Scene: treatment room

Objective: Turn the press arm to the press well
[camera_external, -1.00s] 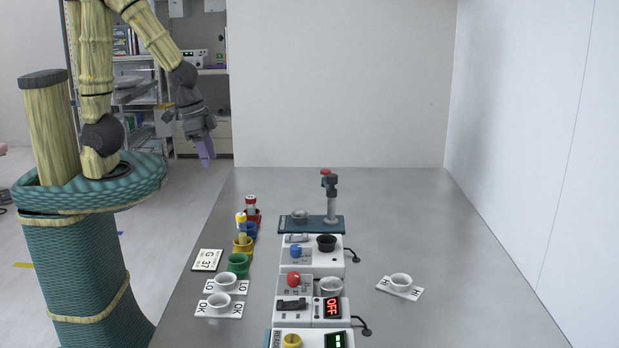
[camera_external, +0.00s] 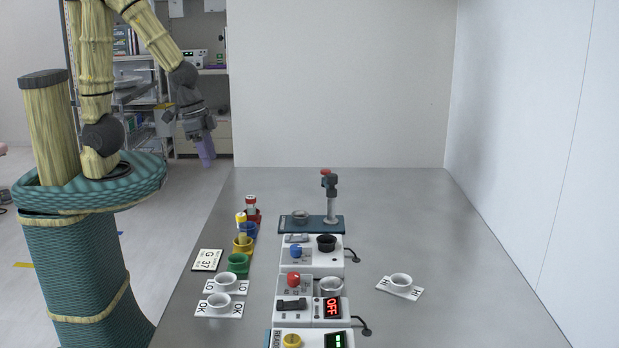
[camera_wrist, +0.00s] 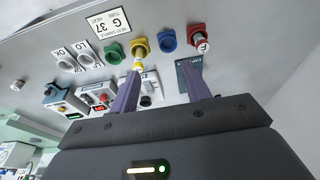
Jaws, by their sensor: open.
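The press stands on a teal base (camera_external: 312,226) at the far end of the row of devices. Its press arm (camera_external: 330,184), dark with a red knob on top, sits on a grey post at the base's right end. The press well (camera_external: 300,216), a grey round cup, is at the base's left end, apart from the arm. My gripper (camera_external: 206,160) is open and empty, in the air left of the table and away from the press. In the wrist view its two purple fingers (camera_wrist: 158,92) are spread, and part of the teal base (camera_wrist: 183,74) shows behind the right finger.
White devices with a red knob (camera_external: 293,279), a black cup (camera_external: 326,242) and an OFF display (camera_external: 333,307) stand nearer. Coloured cups, such as the green one (camera_external: 238,263), line the left edge beside a G 37 card (camera_external: 207,260). A HI dish (camera_external: 401,281) lies right; the table's right side is mostly clear.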

